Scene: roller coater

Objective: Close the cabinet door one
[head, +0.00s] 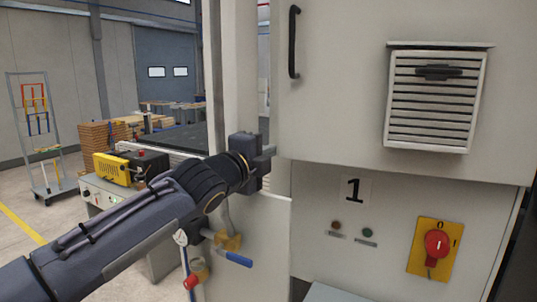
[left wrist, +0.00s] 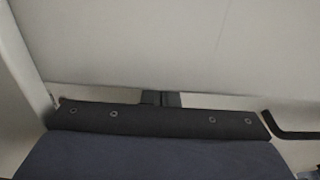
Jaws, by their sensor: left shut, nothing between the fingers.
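The pale grey cabinet door (head: 340,90) fills the upper right of the head view. It has a black bar handle (head: 294,42) near its left edge and a slatted vent (head: 430,105). Its lower edge overhangs the panel marked 1 (head: 315,215); how far it stands open is hard to tell. My left gripper (head: 268,153) is at the door's lower left corner, below the handle, its fingers close together and empty. The left wrist view shows the shut fingers (left wrist: 162,99) at the edge of a pale panel (left wrist: 180,45); contact cannot be told. My right gripper is not in view.
A red rotary switch (head: 436,243) on a yellow plate sits on the lower panel. A blue-handled valve (head: 234,258) is below my left forearm. A yellow device (head: 112,168) stands left of the arm. Open floor lies at far left.

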